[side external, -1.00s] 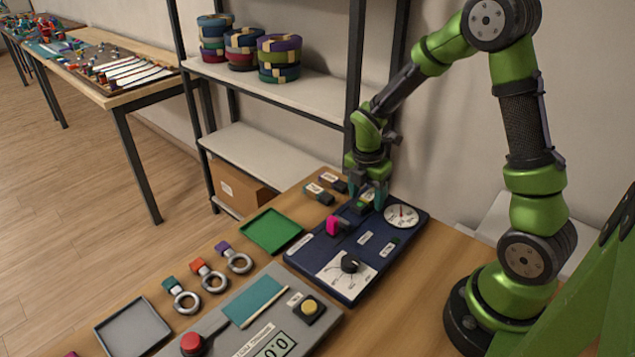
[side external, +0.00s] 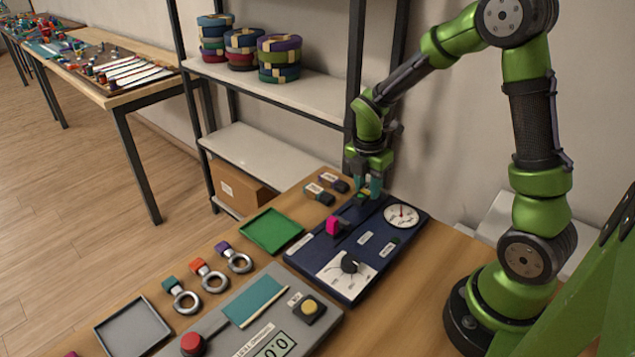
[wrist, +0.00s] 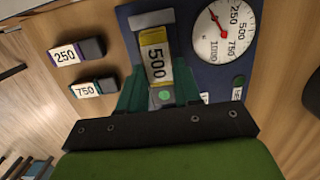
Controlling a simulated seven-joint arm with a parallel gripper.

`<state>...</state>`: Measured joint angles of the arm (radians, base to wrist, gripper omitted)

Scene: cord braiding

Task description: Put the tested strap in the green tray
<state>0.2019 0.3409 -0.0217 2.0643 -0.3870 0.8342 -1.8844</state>
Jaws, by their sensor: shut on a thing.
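My gripper (side external: 368,193) is at the far end of the dark blue panel (side external: 318,254). In the wrist view its teal fingers (wrist: 160,92) are shut on a yellow-edged block labelled 500 (wrist: 155,62), which is at the panel. The green tray (side external: 271,231) lies left of the panel and looks empty. I cannot tell which strap is tested. A magenta clamp-like part (side external: 333,226) stands on the panel.
Blocks labelled 250 (wrist: 92,48) and 750 (wrist: 106,85) lie beside the panel. A round gauge (side external: 401,215) and a black knob (side external: 350,263) are on it. A grey tester (side external: 240,325) and a grey tray (side external: 132,327) are nearer the camera. A shelf stands behind.

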